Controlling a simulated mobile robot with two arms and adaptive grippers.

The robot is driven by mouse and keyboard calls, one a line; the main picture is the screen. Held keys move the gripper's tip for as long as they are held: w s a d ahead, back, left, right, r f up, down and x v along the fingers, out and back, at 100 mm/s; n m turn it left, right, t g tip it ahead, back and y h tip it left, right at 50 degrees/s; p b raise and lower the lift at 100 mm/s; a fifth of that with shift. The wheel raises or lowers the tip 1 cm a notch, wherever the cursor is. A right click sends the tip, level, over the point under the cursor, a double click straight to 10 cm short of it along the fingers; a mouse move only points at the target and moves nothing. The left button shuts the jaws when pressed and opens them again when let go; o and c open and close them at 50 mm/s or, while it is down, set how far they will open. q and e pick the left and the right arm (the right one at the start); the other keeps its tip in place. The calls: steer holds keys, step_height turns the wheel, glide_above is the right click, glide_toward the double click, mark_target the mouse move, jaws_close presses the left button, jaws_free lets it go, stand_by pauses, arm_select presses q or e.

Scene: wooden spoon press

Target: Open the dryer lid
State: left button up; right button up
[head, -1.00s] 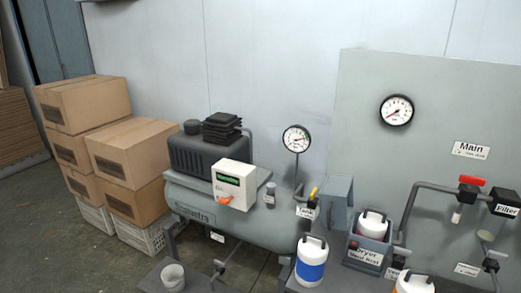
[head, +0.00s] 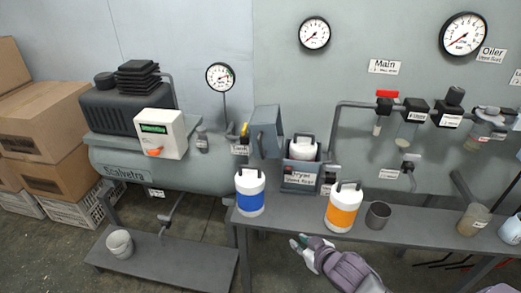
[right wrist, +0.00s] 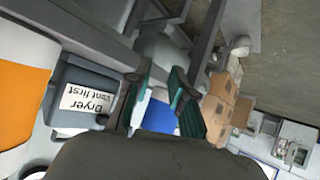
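The dryer (head: 300,180) is a grey box with a "Dryer Vent first" label, at the back of the bench in the head view. A white canister (head: 303,150) sits in its open top. The dryer's grey lid (head: 266,132) stands upright at its left side, swung open. The dryer's labelled front also shows at left in the right wrist view (right wrist: 75,76). My right gripper (head: 299,242) is in front of the bench edge, below the dryer in the picture. Its two green-tipped fingers are apart, with nothing held. My left gripper is out of view.
On the bench (head: 300,212), a blue-banded bottle (head: 250,193) stands left of the dryer's front and an orange-banded bottle (head: 343,208) right of it. A grey cup (head: 377,215) stands further right. A compressor (head: 130,115) is at left. Filter units (head: 411,122) hang at right.

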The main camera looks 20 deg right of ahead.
steer(key=w+d+r+n+t+y, duration=0.15)
steer(key=w+r+t, duration=0.35)
steer(key=r, duration=0.6)
steer(key=n+y, duration=0.2)
steer(key=y, duration=0.3)
glide_toward(261, 147)
steer(key=shift+t, duration=0.3)
steer(key=x, duration=0.7)
steer(key=p+x, duration=0.1)
steer(key=x, duration=0.2)
steer(key=shift+w+f, duration=0.25)
steer(key=shift+f, duration=0.15)
steer(key=shift+c, duration=0.2)
jaws_close()
